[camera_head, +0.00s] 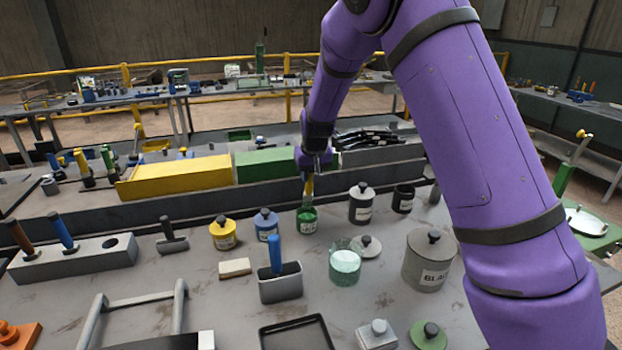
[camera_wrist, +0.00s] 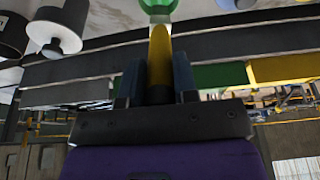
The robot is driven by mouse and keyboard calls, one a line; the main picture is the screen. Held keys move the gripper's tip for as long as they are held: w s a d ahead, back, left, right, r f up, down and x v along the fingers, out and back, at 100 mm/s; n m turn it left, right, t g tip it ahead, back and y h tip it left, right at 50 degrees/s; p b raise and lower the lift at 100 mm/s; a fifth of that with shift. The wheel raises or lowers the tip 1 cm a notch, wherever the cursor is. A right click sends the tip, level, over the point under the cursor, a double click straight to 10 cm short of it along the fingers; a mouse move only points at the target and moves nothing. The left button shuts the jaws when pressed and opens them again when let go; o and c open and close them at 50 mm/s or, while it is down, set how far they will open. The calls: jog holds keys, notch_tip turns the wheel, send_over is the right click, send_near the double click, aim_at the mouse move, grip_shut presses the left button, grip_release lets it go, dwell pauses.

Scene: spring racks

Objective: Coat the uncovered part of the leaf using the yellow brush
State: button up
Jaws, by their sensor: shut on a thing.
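My gripper (camera_head: 314,170) is shut on the yellow brush (camera_head: 309,188), which points down and is roughly upright. In the wrist view the yellow handle (camera_wrist: 160,58) sits between my two dark fingers. The brush's lower end is at the green pot (camera_head: 307,221), whose mouth is open; whether the bristles are inside or just above it I cannot tell. The pot's edge also shows in the wrist view (camera_wrist: 158,5). I cannot pick out the leaf or its uncovered part for sure in either view.
A yellow pot (camera_head: 223,237) and a blue pot (camera_head: 266,225) stand left of the green pot. A glass jar (camera_head: 345,264), lidded grey tins (camera_head: 429,262) and a blue-handled tool in a holder (camera_head: 280,284) stand nearby. A low wall (camera_head: 240,204) runs behind.

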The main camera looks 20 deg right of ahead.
dwell(0.5)
jog(key=shift+r, duration=2)
